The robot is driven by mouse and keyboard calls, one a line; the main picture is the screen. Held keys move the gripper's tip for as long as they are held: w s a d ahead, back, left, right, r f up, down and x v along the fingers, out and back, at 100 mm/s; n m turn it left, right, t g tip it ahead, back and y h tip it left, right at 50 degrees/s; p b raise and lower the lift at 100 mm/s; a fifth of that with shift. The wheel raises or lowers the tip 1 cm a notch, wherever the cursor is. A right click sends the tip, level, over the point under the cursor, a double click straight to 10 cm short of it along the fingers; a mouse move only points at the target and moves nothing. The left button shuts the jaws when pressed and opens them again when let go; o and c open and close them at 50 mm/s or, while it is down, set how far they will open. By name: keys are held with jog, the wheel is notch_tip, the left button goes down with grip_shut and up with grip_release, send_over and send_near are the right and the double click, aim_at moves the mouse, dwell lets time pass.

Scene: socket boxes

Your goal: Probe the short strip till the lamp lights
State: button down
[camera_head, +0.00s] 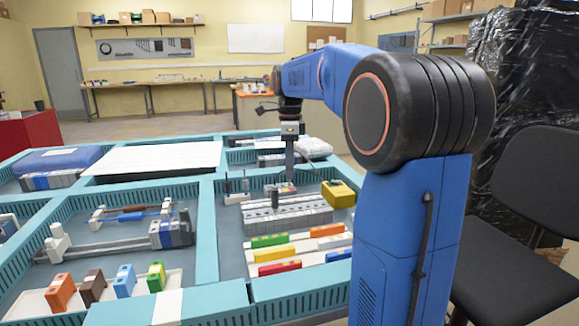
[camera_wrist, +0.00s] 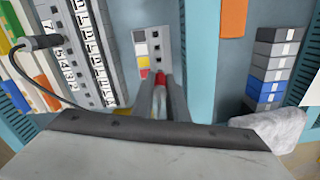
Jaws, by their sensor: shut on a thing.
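The short strip (camera_wrist: 148,45) is a pale block with a row of dark holes and white, yellow, grey and red patches. In the head view the short strip (camera_head: 279,187) lies behind the long numbered strips (camera_head: 287,217). My gripper (camera_wrist: 160,92) is shut on a slim red-tipped probe (camera_wrist: 160,78) at the strip's near end. The fingers hide most of the probe, and I cannot tell whether its tip is in a hole. In the head view my gripper (camera_head: 289,175) points down over the strip. I cannot make out a lit lamp.
A black plug (camera_wrist: 40,43) with a cable stands at the numbered strips in the wrist view. A yellow box (camera_head: 338,193) is right of the strips. Coloured blocks (camera_head: 278,267) lie in front. Teal tray walls (camera_head: 206,230) divide the compartments. Grey stacked blocks (camera_wrist: 272,68) stand right.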

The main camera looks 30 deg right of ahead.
jog(key=shift+f, duration=0.6)
dwell(0.3)
jog(key=c, duration=1.7)
grip_release()
jog(key=shift+o, duration=0.2)
